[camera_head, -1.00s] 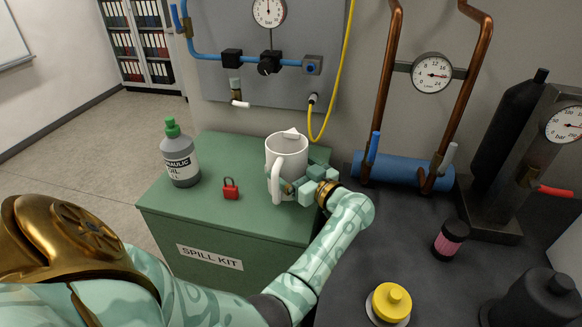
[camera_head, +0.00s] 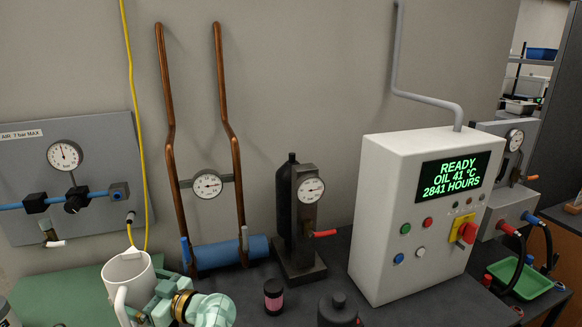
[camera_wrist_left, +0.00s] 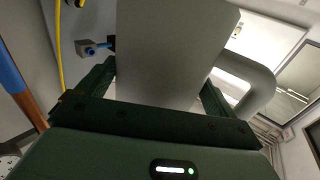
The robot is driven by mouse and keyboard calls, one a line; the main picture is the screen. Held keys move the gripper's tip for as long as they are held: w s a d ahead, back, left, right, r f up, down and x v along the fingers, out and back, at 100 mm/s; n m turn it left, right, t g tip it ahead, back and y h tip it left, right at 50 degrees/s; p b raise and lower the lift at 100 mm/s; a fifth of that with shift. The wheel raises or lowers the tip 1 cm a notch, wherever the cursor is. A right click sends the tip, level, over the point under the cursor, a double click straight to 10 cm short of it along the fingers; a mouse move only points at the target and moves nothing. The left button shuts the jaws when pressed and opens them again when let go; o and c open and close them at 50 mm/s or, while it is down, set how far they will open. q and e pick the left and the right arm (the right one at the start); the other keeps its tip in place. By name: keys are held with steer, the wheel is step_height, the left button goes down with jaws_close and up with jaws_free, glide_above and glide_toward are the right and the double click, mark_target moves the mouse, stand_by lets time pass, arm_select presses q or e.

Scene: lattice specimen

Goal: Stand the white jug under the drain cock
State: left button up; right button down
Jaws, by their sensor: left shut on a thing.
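The white jug (camera_head: 128,284) is at the lower left of the head view, upright, its spout toward the wall and its handle toward the front. Its base is cut off below, so I cannot tell whether it stands on the green box or is raised. My left gripper (camera_head: 152,303) is shut on the jug from the right. In the left wrist view the jug (camera_wrist_left: 170,50) fills the space between the two dark fingers. My right gripper is out of view.
The green box top (camera_head: 60,290) lies under and left of the jug. A yellow hose (camera_head: 139,130) drops behind it. Right of it are a blue cylinder (camera_head: 225,253) with copper pipes, a small dark bottle (camera_head: 273,295), a gauge stand (camera_head: 299,230) and a white control cabinet (camera_head: 400,225).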

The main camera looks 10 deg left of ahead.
mark_target(140, 265)
arm_select(q)
steer(key=r, duration=0.1)
steer(key=w+r+m+t, duration=0.1)
steer(key=r, duration=0.1)
steer(key=w+r+t, duration=0.1)
steer(key=r, duration=0.1)
steer(key=shift+w+a+r, duration=0.2)
steer(key=shift+a+r, duration=0.05)
steer(key=shift+a, duration=0.1)
steer(key=r+m+t, duration=0.1)
steer(key=r+m+t+h+b, duration=0.1)
steer(key=r, duration=0.1)
steer(key=r+t, duration=0.1)
steer(key=t, duration=0.1)
steer(key=shift+w+d+r+m+h+b, duration=0.1)
steer(key=shift+d+r+m+h+b, duration=0.05)
steer(key=shift+d+m+h+b, duration=0.2)
steer(key=s+d+f+m+t+h+b, duration=0.2)
steer(key=s+d+m+t+h+b, duration=0.15)
steer(key=d+m+h, duration=0.35)
steer(key=s+d+f+m+t+h+b, duration=0.15)
steer(key=s+d+m+t+h, duration=0.35)
steer(key=d, duration=0.5)
steer(key=s+d+f+h+b, duration=0.3)
steer(key=s+f+h, duration=0.1)
steer(key=s+f, duration=0.3)
steer(key=shift+s+d+f+m+t, duration=0.25)
steer(key=shift+f+m+t, duration=0.2)
steer(key=shift+f, duration=0.45)
steer(key=shift+w+a+f, duration=0.1)
